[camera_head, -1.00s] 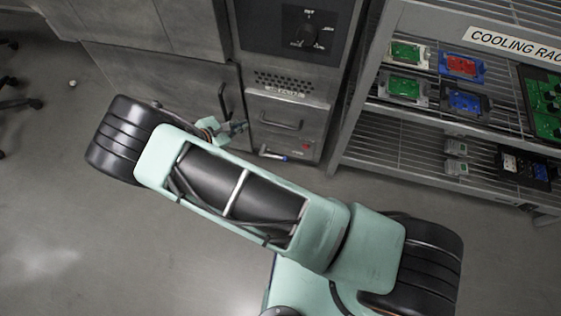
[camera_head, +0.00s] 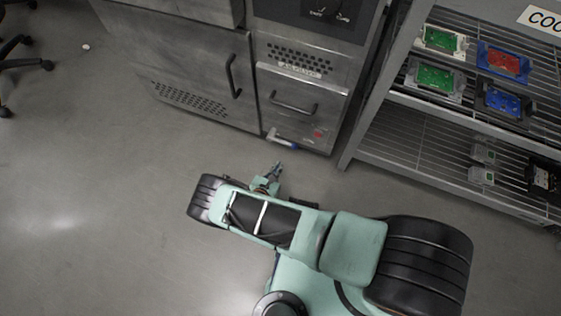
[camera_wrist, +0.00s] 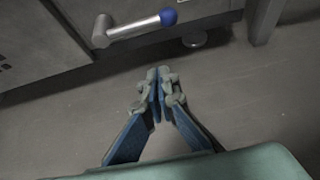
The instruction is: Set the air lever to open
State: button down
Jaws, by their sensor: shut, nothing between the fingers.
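The air lever (camera_head: 281,139) is a short silver handle with a blue tip, low on the front of the grey metal cabinet. In the wrist view the lever (camera_wrist: 135,29) runs sideways from a round pivot at its left to a blue ball at its right. My gripper (camera_head: 278,166) is in front of and below the lever, apart from it. In the wrist view my gripper (camera_wrist: 158,75) has its fingertips together with nothing between them, pointing toward the cabinet's lower edge. Any open or closed marking by the lever is too small to read.
The cabinet has a drawer handle (camera_head: 294,105) above the lever and a tall door handle (camera_head: 233,76) to the left. A wire cooling rack (camera_head: 400,150) with circuit boards stands at the right. A chair (camera_head: 20,65) is at the far left. The floor (camera_head: 120,170) in front is clear.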

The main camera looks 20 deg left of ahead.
jog(key=a+b+x, duration=0.1)
jog(key=b+x, duration=0.4)
jog(key=x, duration=0.4)
jog(key=shift+w+d+r+p, duration=0.1)
jog(key=shift+d+r+p, duration=0.1)
jog(key=shift+r, duration=0.55)
jog(key=shift+d+r+p, duration=0.25)
jog(key=shift+r, duration=0.45)
jog(key=shift+w+d+r+p, duration=0.1)
jog(key=shift+d+r+p, duration=0.1)
jog(key=shift+r, duration=0.55)
